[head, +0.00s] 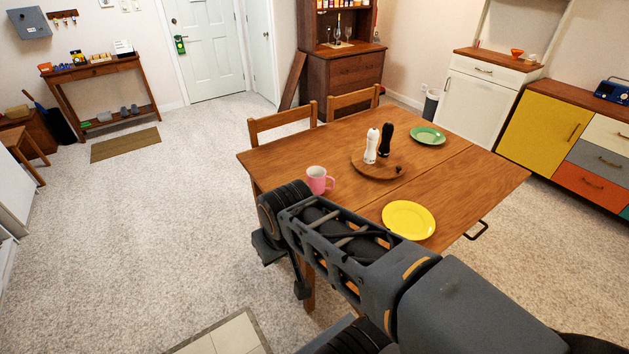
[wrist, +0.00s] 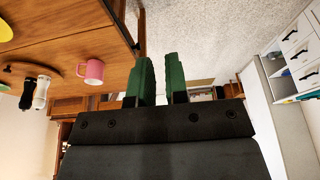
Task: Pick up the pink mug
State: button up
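The pink mug (head: 318,181) stands upright on the wooden table (head: 290,156) near its left edge, its handle towards the right in the head view. It also shows in the wrist view (wrist: 94,71), left of my fingers and apart from them. My gripper (wrist: 160,75) has two green fingers with a gap between them and nothing in it. It points past the table's edge over the floor. In the head view my arm reaches up from the lower right and hides the fingers.
A round wooden board (head: 378,168) holds a white shaker (head: 371,146) and a black shaker (head: 386,140) right of the mug. A yellow plate (head: 409,219) and a green plate (head: 428,136) lie on the table. Two chairs stand at its far side.

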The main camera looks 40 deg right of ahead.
aim_at(316, 175)
jog(key=u, duration=0.55)
jog(key=i, duration=1.2)
jog(key=z, duration=0.55)
